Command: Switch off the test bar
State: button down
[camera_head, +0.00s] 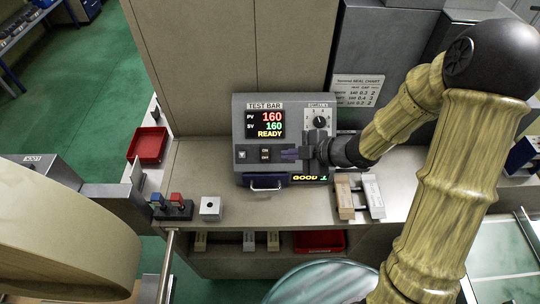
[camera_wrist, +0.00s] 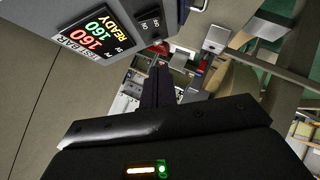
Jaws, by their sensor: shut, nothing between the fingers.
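The test bar (camera_head: 247,105) is a grey box on the bench, seen from the front in the head view. Its screen (camera_head: 265,124) reads PV 160, SV 160 and READY. A small black on/off rocker switch (camera_head: 265,154) sits below the screen. My gripper (camera_head: 287,154) is shut and empty, with its fingertips just right of the switch, in front of the lower panel. In the wrist view the shut fingers (camera_wrist: 158,82) point past the box, and the switch (camera_wrist: 150,24) is above them. I cannot tell whether the fingers touch the panel.
A dial (camera_head: 320,121) is on the box's right side, partly near my gripper. A drawer handle (camera_head: 265,186) is at its base. A red tray (camera_head: 148,145), a small grey block (camera_head: 210,208) and pale blocks (camera_head: 345,198) stand around it. The bench front is partly clear.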

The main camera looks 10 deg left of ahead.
aim_at(265, 154)
jog(key=shift+w+a+f+p, duration=0.35)
jog(key=shift+w+a+f, duration=0.35)
jog(key=shift+a+f, duration=0.5)
jog(key=shift+w+a+f+p, duration=0.3)
jog(key=shift+w+a+f, duration=0.35)
jog(key=shift+a+f, duration=0.6)
jog(key=shift+w+a+f+p, duration=0.35)
jog(key=shift+w+a+f, duration=0.45)
jog(key=shift+f, duration=0.7)
jog(key=shift+s, duration=0.3)
